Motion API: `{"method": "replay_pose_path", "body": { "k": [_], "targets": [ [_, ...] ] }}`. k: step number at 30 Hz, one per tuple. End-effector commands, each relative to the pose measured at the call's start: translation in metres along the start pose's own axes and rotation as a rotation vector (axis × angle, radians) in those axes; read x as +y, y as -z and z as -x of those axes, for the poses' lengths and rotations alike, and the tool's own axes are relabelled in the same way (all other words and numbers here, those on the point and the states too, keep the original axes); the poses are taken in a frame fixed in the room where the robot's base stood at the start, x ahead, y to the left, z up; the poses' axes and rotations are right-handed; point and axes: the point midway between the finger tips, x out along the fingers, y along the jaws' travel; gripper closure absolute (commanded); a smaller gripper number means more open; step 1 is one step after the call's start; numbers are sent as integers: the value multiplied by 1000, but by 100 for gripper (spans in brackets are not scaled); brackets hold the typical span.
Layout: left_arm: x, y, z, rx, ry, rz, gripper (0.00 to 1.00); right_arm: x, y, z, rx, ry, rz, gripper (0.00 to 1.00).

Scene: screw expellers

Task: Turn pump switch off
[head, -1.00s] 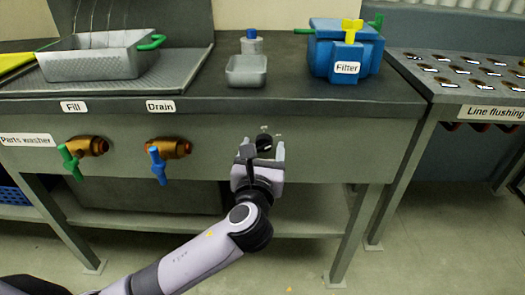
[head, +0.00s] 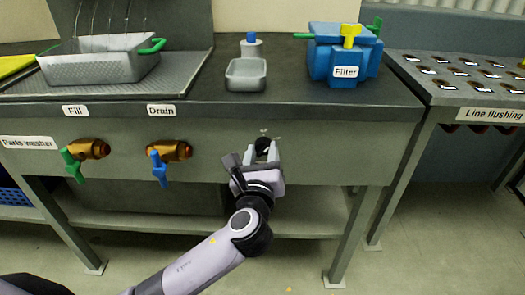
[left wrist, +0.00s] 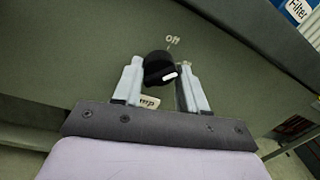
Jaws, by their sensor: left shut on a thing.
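The pump switch is a black round knob with a white mark (left wrist: 160,68) on the front panel of the parts washer bench. In the left wrist view it sits between the two pale fingers of my left gripper (left wrist: 160,84), which is shut on it. An "Off" label shows above the knob, and another label, partly covered, shows below it. In the head view the knob (head: 263,144) shows between the fingertips of my left gripper (head: 262,152). My right gripper is not in view.
The Fill valve (head: 85,150) with a green handle and the Drain valve (head: 168,152) with a blue handle are on the panel to the left. A blue Filter box (head: 343,55), a grey tray (head: 246,74) and a mesh basket (head: 98,58) stand on the bench top.

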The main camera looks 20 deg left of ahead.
Motion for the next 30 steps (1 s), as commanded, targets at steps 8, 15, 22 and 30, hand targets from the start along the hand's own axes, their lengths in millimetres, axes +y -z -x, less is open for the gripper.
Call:
{"method": "replay_pose_path", "body": {
  "k": [8, 15, 22, 30],
  "targets": [
    [1, 3, 0, -17, -4, 262, 89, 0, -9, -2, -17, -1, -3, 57],
    [1, 4, 0, -33, -7, 469, 89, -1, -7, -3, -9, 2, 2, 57],
    [2, 4, 0, -44, -7, 616, 89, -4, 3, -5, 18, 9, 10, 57],
    [1, 4, 0, -51, -8, 707, 89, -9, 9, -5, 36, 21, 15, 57]
  ]
}}
